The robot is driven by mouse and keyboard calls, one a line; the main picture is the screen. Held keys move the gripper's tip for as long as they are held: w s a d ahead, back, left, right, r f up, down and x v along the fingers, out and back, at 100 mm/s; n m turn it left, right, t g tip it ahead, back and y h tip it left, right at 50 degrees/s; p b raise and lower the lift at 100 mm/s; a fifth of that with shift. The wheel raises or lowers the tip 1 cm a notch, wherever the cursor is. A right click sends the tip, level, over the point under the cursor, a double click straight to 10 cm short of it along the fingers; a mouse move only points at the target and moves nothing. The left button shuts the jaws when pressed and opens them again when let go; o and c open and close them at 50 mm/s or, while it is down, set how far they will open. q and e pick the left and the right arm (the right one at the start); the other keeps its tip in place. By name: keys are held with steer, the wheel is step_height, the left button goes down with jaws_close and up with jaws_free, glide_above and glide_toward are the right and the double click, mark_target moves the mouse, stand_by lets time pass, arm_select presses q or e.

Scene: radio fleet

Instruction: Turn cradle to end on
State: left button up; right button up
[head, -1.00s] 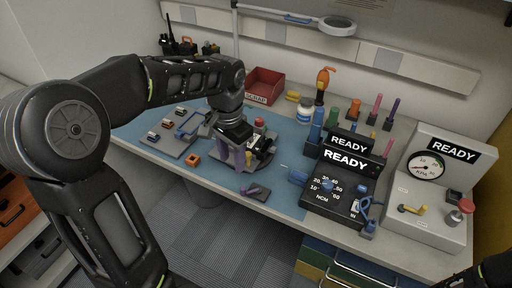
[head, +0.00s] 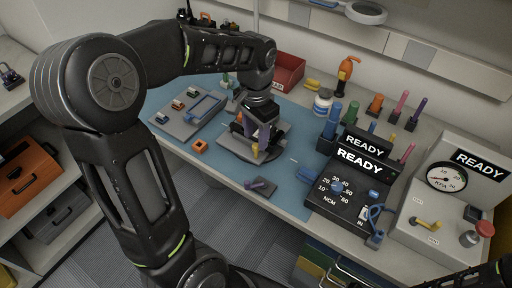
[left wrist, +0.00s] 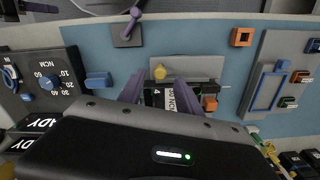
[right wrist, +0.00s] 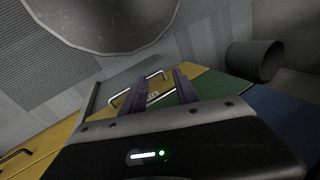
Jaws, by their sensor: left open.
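The cradle, a dark holder with a yellow knob (head: 255,151) at its front, sits on a grey base plate (head: 234,147) on the blue mat. My left gripper (head: 251,130) points down over the cradle and hides much of it. In the left wrist view, the purple fingers of my left gripper (left wrist: 152,90) stand apart, with the cradle's black, labelled part (left wrist: 168,98) between them. I cannot tell whether they touch it. My right gripper (right wrist: 157,85) is open and empty, away from the bench top, above drawer fronts.
A blue-framed tray (head: 203,108) and an orange block (head: 199,146) lie left of the cradle. A small dark pad with a purple handle (head: 260,184) lies in front. The NCM tester (head: 340,195) stands to the right, and a red bin (head: 288,70) behind.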

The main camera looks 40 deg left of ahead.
mark_target(256, 145)
arm_select(q)
step_height(256, 145, down, 6)
steer(key=shift+f, duration=0.1)
steer(key=shift+c, duration=0.2)
jaws_close()
stand_by(0.4)
stand_by(0.9)
